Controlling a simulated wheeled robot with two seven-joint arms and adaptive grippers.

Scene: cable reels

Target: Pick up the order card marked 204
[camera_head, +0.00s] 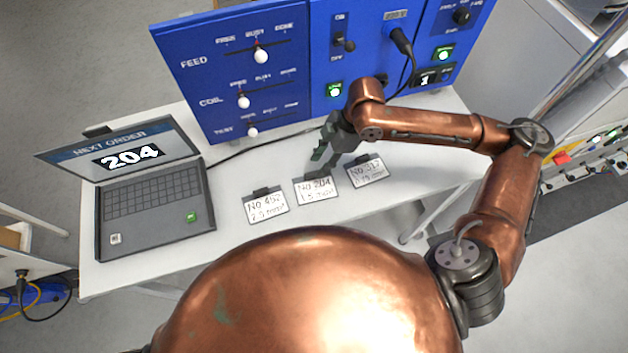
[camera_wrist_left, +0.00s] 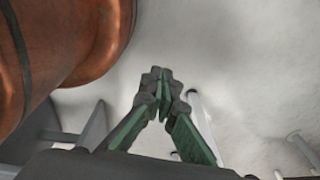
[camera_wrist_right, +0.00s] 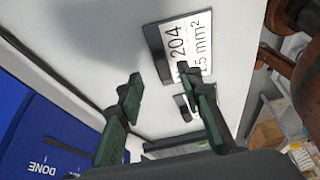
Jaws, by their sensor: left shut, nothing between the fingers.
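The order card marked 204 (camera_head: 316,191) is the middle of three white cards on the light table, with a dark clip at its top edge. In the right wrist view the card (camera_wrist_right: 187,45) lies beyond my fingertips, its print partly covered by one finger. My right gripper (camera_head: 323,148) is above the table just behind the card; in its wrist view the gripper (camera_wrist_right: 160,78) is open, fingers apart with nothing between them. My left gripper (camera_wrist_left: 161,75) is shut and empty, over pale floor; it is not visible in the head view.
Card 452 (camera_head: 266,206) lies left of card 204 and card 317 (camera_head: 367,171) lies right of it, both close by. A laptop (camera_head: 152,200) reading "NEXT ORDER 204" stands at the left. A blue control panel (camera_head: 290,75) stands along the back, with a black cable (camera_head: 260,147) before it.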

